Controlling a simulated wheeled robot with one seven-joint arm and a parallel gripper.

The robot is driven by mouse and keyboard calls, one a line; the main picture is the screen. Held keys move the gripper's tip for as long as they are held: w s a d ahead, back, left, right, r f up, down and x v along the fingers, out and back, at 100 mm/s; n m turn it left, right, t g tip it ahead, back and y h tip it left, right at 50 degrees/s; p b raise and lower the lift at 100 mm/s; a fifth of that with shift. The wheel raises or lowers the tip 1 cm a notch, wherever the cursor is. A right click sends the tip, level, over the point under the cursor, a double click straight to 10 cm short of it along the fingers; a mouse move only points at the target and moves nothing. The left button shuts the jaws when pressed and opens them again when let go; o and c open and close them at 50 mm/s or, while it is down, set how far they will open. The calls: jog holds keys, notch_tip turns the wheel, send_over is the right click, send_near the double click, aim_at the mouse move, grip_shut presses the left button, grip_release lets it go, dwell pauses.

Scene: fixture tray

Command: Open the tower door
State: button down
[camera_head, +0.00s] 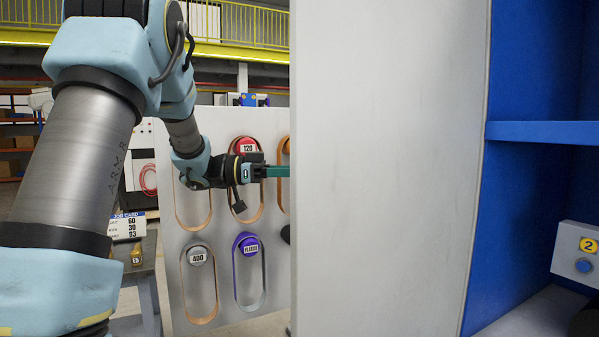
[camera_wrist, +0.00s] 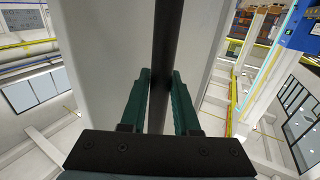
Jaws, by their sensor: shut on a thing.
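The tower door (camera_head: 395,170) is a tall light grey panel in the middle of the head view. It stands swung away from the blue tower (camera_head: 542,55), whose inside shows to its right. My gripper (camera_head: 277,172) reaches the door's left edge from the left, and its fingertips are partly hidden behind the panel. In the wrist view, the green fingers of my gripper (camera_wrist: 161,74) are shut on a dark bar handle (camera_wrist: 168,35) running along the pale door (camera_wrist: 120,65). The handle is hidden in the head view.
Inside the tower are a blue shelf (camera_head: 545,132) and a grey box (camera_head: 577,257) marked 2 with a blue button. A grey board (camera_head: 222,295) with several coloured loops stands behind my arm. A small table (camera_head: 140,272) with a job card (camera_head: 127,226) is at the left.

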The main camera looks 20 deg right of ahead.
jog(key=c, duration=0.9)
grip_release()
jog(key=shift+s+d, duration=0.1)
jog(key=shift+d, duration=0.15)
jog(key=shift+o, duration=1.2)
jog(key=shift+a, duration=0.1)
jog(key=b+v, duration=0.4)
jog(key=v, duration=0.7)
